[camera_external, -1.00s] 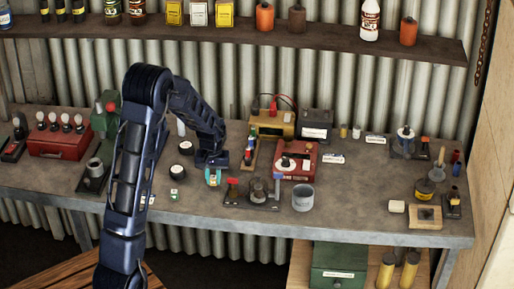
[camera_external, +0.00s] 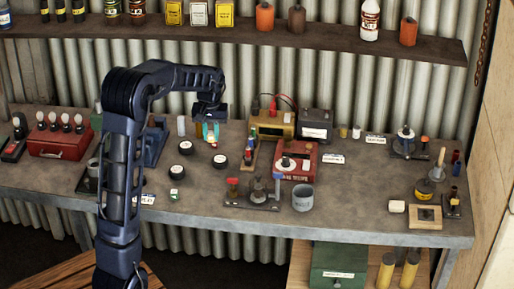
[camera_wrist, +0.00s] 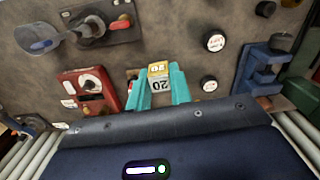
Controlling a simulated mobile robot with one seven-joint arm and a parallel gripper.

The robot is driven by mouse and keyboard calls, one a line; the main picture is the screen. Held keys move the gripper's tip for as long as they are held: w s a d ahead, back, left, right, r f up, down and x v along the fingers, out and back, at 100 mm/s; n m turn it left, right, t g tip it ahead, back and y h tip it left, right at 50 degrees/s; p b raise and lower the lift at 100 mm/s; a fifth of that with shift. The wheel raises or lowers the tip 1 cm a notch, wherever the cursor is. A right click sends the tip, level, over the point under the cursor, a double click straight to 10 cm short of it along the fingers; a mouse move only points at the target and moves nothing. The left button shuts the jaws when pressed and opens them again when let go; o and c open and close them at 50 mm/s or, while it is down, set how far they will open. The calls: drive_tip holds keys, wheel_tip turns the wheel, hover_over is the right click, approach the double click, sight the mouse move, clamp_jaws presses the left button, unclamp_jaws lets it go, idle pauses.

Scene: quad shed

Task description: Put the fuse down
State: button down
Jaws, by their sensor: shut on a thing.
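My gripper (camera_external: 211,133) is above the back middle of the grey bench (camera_external: 330,210). In the wrist view its two teal fingers (camera_wrist: 161,88) are shut on a small block-shaped fuse (camera_wrist: 158,72). The fuse has a yellow face and a white face marked 20, which appears upside down. It looks held clear of the bench top. A red tester (camera_external: 297,160) stands to the right of the gripper; it also shows in the wrist view (camera_wrist: 88,90). A narrow rack with coloured pieces (camera_external: 250,150) stands between them, mostly hidden by a finger in the wrist view.
Several round black pieces with white tops, one of them (camera_external: 219,161), lie in front of the gripper. A blue vise-like tool (camera_wrist: 258,72) stands to its left on the bench. A yellow meter (camera_external: 275,123) and a dark battery (camera_external: 316,124) stand behind.

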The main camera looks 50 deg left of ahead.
drive_tip(key=w+a+f+n, duration=0.2)
drive_tip(key=w+a+f, duration=0.2)
drive_tip(key=w+a, duration=0.4)
drive_tip(key=n, duration=0.2)
approach(237, 148)
drive_tip(key=shift+d+f, duration=0.15)
drive_tip(key=shift+f, duration=3.1)
drive_tip(key=shift+f, duration=0.15)
drive_tip(key=c, duration=1.3)
unclamp_jaws()
drive_tip(key=shift+o, duration=0.2)
